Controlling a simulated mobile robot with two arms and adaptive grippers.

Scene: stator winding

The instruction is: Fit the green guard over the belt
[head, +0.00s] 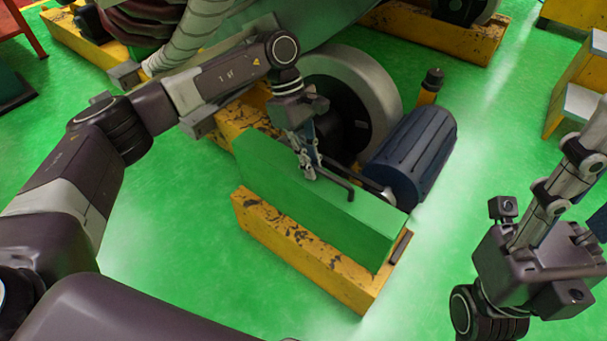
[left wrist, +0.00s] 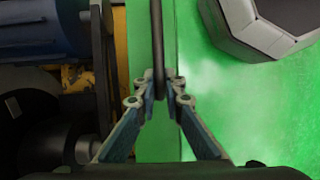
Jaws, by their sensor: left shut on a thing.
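The green guard (head: 300,205), a long box-like cover, stands upright along the near side of the machine, over the yellow beam. A thin dark handle (head: 338,181) rises from its top. My left gripper (head: 309,172) is shut on this handle. The left wrist view shows the fingers (left wrist: 160,98) closed around the handle (left wrist: 157,45) above the guard's green top (left wrist: 151,145). I cannot tell whether the guard rests on the beam. I cannot make out the belt. My right gripper (head: 578,165) is at the right, away from the guard; its fingertips are unclear.
A yellow, chipped base beam (head: 285,240) lies below the guard. Behind it are a blue ribbed motor (head: 412,155) and a large pale wheel (head: 365,85). A yellow post with a black top (head: 430,85) stands beyond. Green floor (head: 170,270) is clear in front.

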